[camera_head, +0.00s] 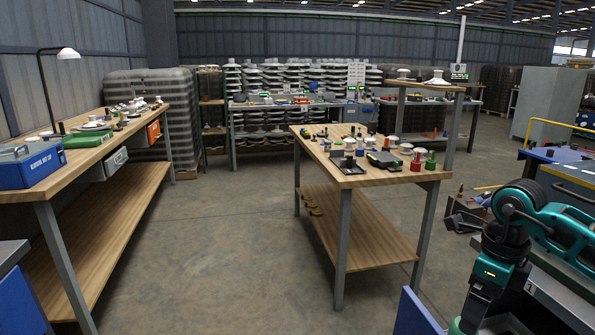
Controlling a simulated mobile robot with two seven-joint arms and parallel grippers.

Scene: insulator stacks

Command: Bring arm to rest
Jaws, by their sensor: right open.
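My right arm (560,225), teal and black, comes in at the lower right and bends down at a black joint. My right gripper (482,300) hangs low at the bottom edge, its fingertips mostly cut off or hard to make out. It is open and I see nothing held in it. It is in front of and to the right of the middle wooden table, apart from it. My left arm and left gripper are out of view.
A long workbench (85,160) with a blue toolbox (30,168) and a lamp runs along the left. Insulator stacks (270,80) stand at the back. The floor (220,240) between the tables is clear.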

